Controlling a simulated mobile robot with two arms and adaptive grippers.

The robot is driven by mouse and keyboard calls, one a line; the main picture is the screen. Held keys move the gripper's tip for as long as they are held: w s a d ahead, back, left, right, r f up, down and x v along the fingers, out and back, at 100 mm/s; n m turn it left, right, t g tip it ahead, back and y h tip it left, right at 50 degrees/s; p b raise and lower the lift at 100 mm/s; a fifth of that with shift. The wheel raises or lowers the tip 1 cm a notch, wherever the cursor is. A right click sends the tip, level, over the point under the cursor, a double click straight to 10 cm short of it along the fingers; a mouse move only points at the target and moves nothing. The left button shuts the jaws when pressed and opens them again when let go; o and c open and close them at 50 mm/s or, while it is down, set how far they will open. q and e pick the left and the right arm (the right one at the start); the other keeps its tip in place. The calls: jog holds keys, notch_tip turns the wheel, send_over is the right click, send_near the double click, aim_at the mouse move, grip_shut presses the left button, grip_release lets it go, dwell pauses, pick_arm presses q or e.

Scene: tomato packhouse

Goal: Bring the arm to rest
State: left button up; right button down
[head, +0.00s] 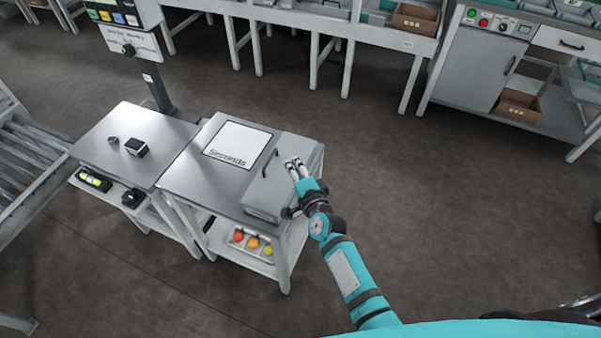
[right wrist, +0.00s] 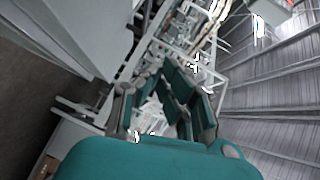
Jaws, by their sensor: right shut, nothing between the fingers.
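My right arm reaches up from the lower right in the head view, and my right gripper (head: 294,166) is in front of the right part of the grey box (head: 268,191) on the steel-topped bench (head: 188,178). The gripper is shut and empty. I cannot tell whether it touches the box. In the right wrist view the fingers of my right gripper (right wrist: 172,98) show beyond the teal wrist housing. My left gripper is out of view.
A white sheet marked "Seconds" (head: 238,144) lies left of the grey box. A tray with several tomatoes (head: 251,241) sits on the shelf below. A roller conveyor (head: 30,150) stands at the left. The dark floor (head: 450,200) to the right is clear.

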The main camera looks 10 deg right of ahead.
jog(key=s+r, duration=0.2)
jog(key=s, duration=0.2)
jog(key=s+d+f+n+g, duration=0.1)
jog(key=s+f+n+g, duration=0.2)
jog(key=s+f, duration=0.55)
jog(key=s+d+f+n+g, duration=0.1)
jog(key=s+f+n+g, duration=0.3)
jog(key=f, duration=0.7)
jog(key=s+d+f+n+g, duration=0.1)
jog(key=s+f+n, duration=0.1)
jog(key=s+f, duration=0.65)
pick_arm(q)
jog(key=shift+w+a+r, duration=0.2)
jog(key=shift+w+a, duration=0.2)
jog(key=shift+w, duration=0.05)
pick_arm(e)
jog(key=s+d+f+n+g+h, duration=0.1)
jog(key=s+d+f, duration=0.3)
jog(key=s, duration=0.5)
jog(key=s+d+f+n+g+h, duration=0.1)
jog(key=s+d+f+n+g, duration=0.2)
jog(key=s+f, duration=0.3)
jog(key=s+d+f+n+g, duration=0.3)
jog(key=s+d+f, duration=0.1)
jog(key=s, duration=0.8)
jog(key=shift+d+f+n+h, duration=0.3)
jog(key=shift+f+h, duration=0.1)
jog(key=shift+f, duration=0.05)
jog(key=shift+w, duration=0.1)
